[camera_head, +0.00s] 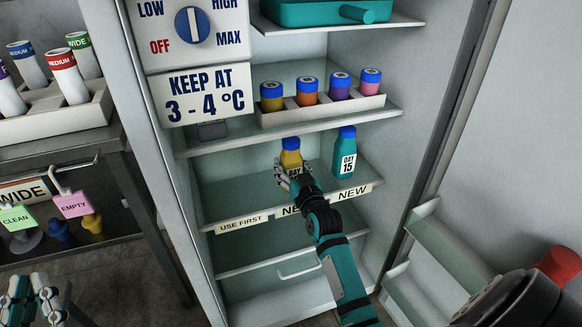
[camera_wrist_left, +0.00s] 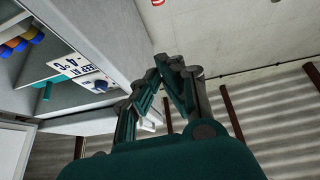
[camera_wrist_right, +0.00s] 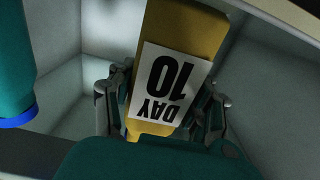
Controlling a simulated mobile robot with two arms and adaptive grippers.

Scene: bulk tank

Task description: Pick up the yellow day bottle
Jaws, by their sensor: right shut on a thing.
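In the right wrist view the yellow bottle (camera_wrist_right: 190,45) shows a white label reading "DAY 10". My right gripper (camera_head: 294,180) is shut on it, with a finger on each side of the body. Whether its base touches the shelf is hidden by my gripper. My left gripper (camera_head: 36,300) is low at the left, outside the fridge.
A teal bottle (camera_head: 345,152) labelled "DAY 15" stands close to the right on the same shelf; it also shows in the right wrist view (camera_wrist_right: 12,65). A white rack (camera_head: 325,111) of several bottles sits on the shelf above. The shelf left of the yellow bottle is clear.

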